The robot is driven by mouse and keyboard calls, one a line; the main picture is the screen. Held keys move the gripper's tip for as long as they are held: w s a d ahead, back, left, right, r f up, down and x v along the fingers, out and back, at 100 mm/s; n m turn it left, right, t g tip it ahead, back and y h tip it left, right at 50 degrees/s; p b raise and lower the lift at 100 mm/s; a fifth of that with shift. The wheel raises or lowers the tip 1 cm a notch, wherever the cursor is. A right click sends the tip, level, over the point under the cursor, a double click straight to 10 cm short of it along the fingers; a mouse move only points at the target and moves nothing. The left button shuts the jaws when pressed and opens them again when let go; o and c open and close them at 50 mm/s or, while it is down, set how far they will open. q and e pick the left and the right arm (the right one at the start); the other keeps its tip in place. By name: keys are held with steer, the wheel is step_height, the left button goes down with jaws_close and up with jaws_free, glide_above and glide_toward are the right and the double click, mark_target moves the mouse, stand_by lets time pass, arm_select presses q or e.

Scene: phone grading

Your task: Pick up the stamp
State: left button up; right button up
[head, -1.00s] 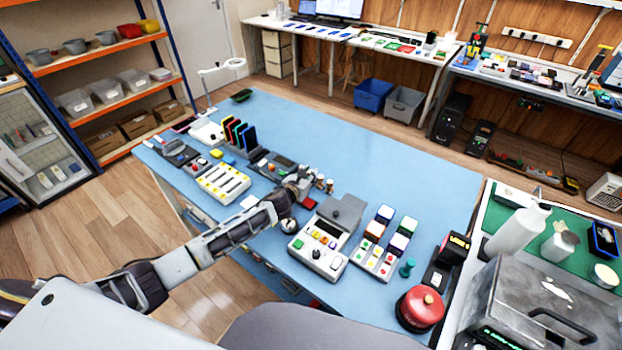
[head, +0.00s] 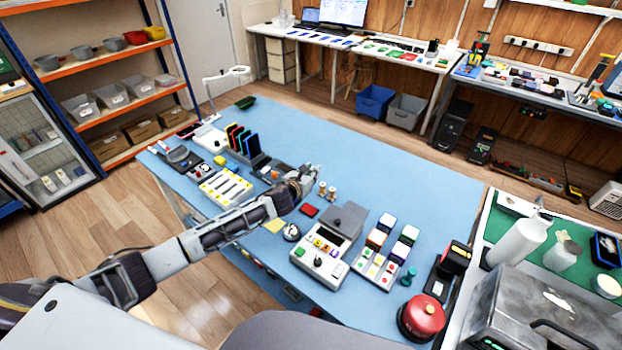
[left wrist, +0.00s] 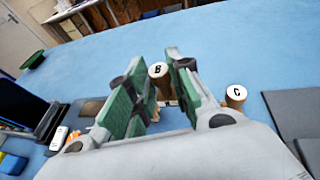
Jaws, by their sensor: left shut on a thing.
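A wooden stamp with a white top marked B (left wrist: 158,70) stands between the two green-padded fingers of my left gripper (left wrist: 154,84) in the left wrist view. The fingers are shut on it, and its lower part is partly hidden by them. A second wooden stamp marked C (left wrist: 235,95) stands just right of the fingers, apart from them. In the head view my left gripper (head: 306,175) is at the middle of the blue table, just left of two small wooden stamps (head: 322,187) (head: 331,193). The held stamp is hard to make out there. My right gripper is out of view.
The blue table (head: 400,165) holds a grey keypad device (head: 322,258), a red pad (head: 309,210) and a silver dome (head: 291,232) close to my left arm. Colored upright phones (head: 245,142) stand farther left. The table's far right is clear.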

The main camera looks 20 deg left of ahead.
arm_select(q)
steer(key=shift+r, duration=2.35)
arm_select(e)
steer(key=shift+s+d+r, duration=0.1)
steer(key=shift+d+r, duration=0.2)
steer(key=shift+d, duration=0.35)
arm_select(q)
steer(key=o, duration=0.3)
steer(key=shift+c, duration=1.4)
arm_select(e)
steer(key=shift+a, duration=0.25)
